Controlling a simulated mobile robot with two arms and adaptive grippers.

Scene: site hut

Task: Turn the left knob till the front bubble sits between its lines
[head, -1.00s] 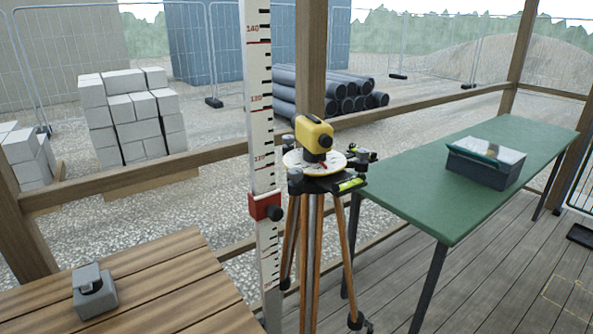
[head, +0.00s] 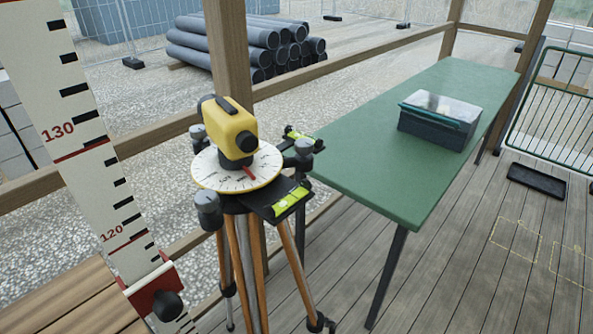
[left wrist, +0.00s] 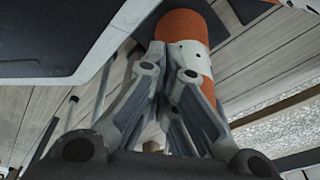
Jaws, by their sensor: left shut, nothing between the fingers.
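The yellow level (head: 231,128) stands on a round white dial (head: 262,172) atop a wooden-legged tripod. Grey levelling knobs sit around the head: a left knob (head: 208,212) at the near left, a right knob (head: 304,148) and a back knob (head: 197,132). The front vial (head: 288,203) is yellow-green on a black plate between the left and right knobs; its bubble is too small to place against the lines. A second vial (head: 300,139) lies behind. My left gripper (left wrist: 170,50) is shut and empty in the left wrist view, away from any knob. My right gripper is not in view.
A marked staff (head: 78,140) with a red clamp (head: 155,292) stands close left of the tripod. A green table (head: 380,165) with a dark box (head: 436,125) is to the right. A wooden post (head: 231,70) and rail stand behind. The plank floor (head: 440,270) at right is mostly open.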

